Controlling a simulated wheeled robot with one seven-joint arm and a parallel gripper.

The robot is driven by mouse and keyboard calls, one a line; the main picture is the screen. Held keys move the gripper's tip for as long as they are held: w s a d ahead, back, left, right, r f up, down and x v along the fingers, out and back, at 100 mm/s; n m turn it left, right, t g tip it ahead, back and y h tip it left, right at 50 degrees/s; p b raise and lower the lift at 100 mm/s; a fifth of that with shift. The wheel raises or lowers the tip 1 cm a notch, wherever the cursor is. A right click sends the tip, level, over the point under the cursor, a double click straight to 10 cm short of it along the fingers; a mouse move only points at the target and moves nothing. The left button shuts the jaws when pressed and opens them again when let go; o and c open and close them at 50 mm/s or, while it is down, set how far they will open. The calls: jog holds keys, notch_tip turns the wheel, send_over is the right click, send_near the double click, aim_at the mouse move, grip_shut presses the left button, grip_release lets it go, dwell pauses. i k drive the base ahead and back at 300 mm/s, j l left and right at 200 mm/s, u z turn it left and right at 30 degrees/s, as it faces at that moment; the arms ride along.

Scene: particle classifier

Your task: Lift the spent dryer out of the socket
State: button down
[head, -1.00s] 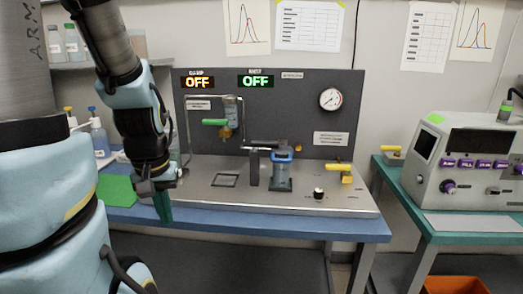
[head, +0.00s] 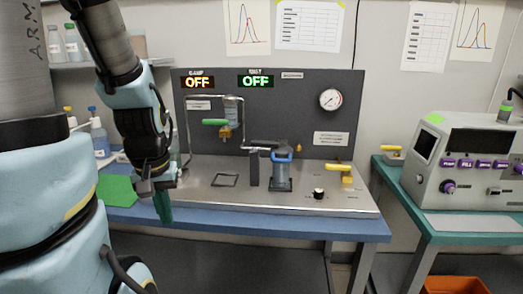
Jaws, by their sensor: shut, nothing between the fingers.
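A clear cylinder with a blue handle or collar on top, which looks like the dryer (head: 281,172), stands upright in its socket (head: 281,187) on the grey metal deck. My gripper (head: 164,208) hangs at the left front edge of the bench, well left of the dryer and apart from it. Its fingers are shut and hold nothing. Whether the dryer is spent cannot be told from its small, dim body.
A dark post (head: 254,168) stands just left of the dryer. A black knob (head: 318,194) and yellow-handled valve (head: 341,170) are to its right. A green-handled valve (head: 215,122) and piping are behind. A square recess (head: 225,180) lies between gripper and post.

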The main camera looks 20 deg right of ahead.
aim_at(174, 149)
jog(key=i+l+u, duration=0.25)
jog(key=l, duration=0.55)
jog(key=l+u, duration=0.3)
jog(key=l, duration=0.45)
jog(key=k, duration=0.05)
